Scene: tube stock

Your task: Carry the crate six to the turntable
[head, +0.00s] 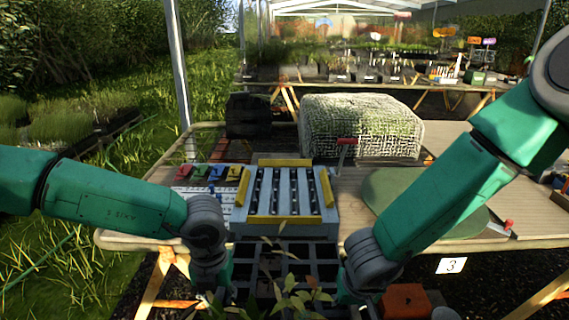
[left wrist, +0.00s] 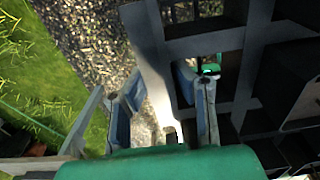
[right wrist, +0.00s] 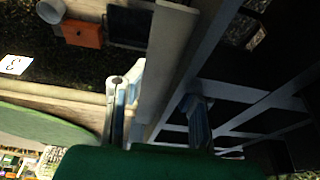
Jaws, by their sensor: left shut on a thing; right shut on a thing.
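The crate (head: 313,256) is a dark grey gridded tray with square cells and some leafy seedlings, low in the middle of the head view, in front of the table edge. My left gripper (head: 222,292) is shut on its left wall; in the left wrist view the fingers (left wrist: 168,100) straddle that wall. My right gripper (head: 350,292) is shut on its right wall, which also passes between the fingers (right wrist: 160,105) in the right wrist view. The turntable (head: 385,188) appears to be the flat green disc on the table's right, partly hidden by my right arm.
A grey roller stand (head: 284,208) with yellow guards is on the table just beyond the crate. A mesh-covered plant block (head: 362,125) stands behind it. Coloured tags (head: 215,173) lie at left. An orange box (head: 405,300) is below the table at right.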

